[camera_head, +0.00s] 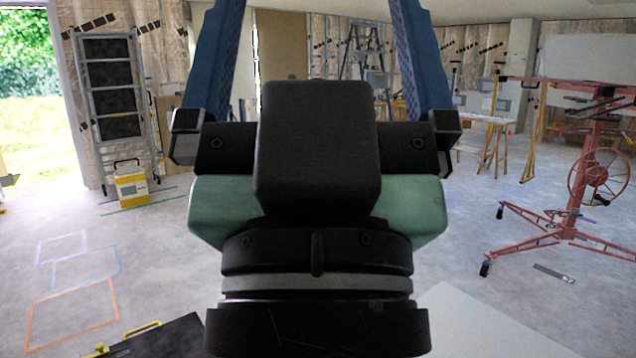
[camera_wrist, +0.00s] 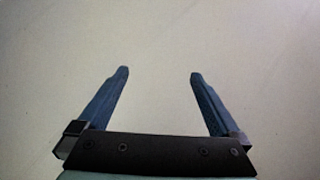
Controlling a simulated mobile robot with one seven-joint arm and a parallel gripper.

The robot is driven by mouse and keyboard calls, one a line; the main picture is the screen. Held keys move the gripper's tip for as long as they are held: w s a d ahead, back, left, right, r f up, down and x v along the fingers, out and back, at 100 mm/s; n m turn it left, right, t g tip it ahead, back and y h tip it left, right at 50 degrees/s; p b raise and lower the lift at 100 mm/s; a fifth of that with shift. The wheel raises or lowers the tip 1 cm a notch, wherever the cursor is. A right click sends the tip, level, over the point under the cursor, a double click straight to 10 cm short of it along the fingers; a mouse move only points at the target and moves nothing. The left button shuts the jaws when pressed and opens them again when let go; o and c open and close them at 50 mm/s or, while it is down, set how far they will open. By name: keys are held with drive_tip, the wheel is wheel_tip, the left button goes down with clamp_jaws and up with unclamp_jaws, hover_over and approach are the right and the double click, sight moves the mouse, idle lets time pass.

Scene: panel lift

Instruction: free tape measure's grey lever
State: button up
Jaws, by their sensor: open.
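My gripper (camera_wrist: 158,75) is open and empty, its two blue fingers spread wide apart. In the wrist view only a plain pale surface (camera_wrist: 160,35) lies beyond the fingers. In the head view my gripper's body fills the middle of the picture, with the blue fingers pointing up and running out of the top edge. I cannot make out a tape measure or a grey lever in either view; my gripper and wrist hide much of the middle.
A red panel lift (camera_head: 590,190) with a wheel stands on the right. A ladder (camera_head: 110,100) leans at the left wall above a yellow-and-white box (camera_head: 131,187). A black case (camera_head: 165,338) and a pale panel (camera_head: 475,325) lie near the bottom. Open concrete floor lies left and right.

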wheel_tip(320, 180, up, 11)
drive_tip(key=p, duration=0.9)
